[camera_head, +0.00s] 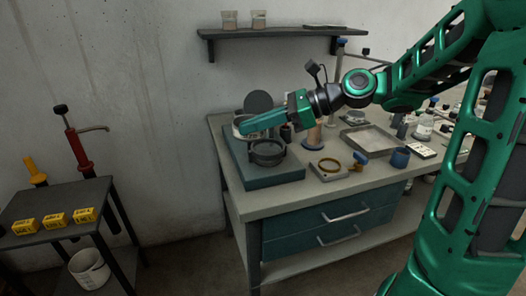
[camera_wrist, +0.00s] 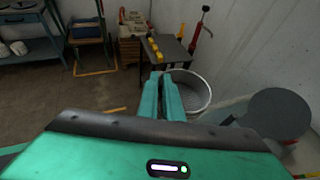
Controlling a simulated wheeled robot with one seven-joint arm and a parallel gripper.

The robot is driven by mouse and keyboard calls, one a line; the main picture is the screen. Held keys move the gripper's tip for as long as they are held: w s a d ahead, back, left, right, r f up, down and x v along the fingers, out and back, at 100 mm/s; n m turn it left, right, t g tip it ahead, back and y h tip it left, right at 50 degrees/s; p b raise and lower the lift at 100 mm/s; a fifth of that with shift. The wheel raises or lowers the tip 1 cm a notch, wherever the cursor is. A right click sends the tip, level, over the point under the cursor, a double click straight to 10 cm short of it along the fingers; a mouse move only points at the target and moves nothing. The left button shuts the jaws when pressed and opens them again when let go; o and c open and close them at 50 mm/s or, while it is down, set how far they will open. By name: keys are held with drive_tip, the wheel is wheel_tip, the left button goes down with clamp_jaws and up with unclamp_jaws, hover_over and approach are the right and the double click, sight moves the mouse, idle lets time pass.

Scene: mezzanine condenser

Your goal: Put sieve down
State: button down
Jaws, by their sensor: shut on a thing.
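My gripper (camera_head: 244,124) is shut on the rim of a pale round sieve (camera_head: 237,132). In the wrist view my green fingers (camera_wrist: 165,98) meet the left side of the sieve, whose grey mesh (camera_wrist: 190,92) shows inside a light rim. In the head view my fingers cover part of the sieve. It is held above the left part of a teal block-like device (camera_head: 262,177) at the bench's left end. A dark round cup (camera_head: 268,153) stands on that device, just right of and below the sieve.
A dark round disc (camera_head: 258,102) stands behind the sieve; it also shows in the wrist view (camera_wrist: 278,112). A dark side table (camera_head: 50,205) bears yellow blocks.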

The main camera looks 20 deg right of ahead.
drive_tip(key=shift+w+d, duration=0.1)
drive_tip(key=w+d+f, duration=0.4)
drive_tip(key=w+d, duration=0.1)
drive_tip(key=w+d+f, duration=0.2)
drive_tip(key=w+f, duration=0.1)
drive_tip(key=shift+w+d, duration=0.25)
drive_tip(key=shift+d, duration=0.05)
drive_tip(key=shift+f, duration=2)
drive_tip(key=c, duration=1.9)
unclamp_jaws()
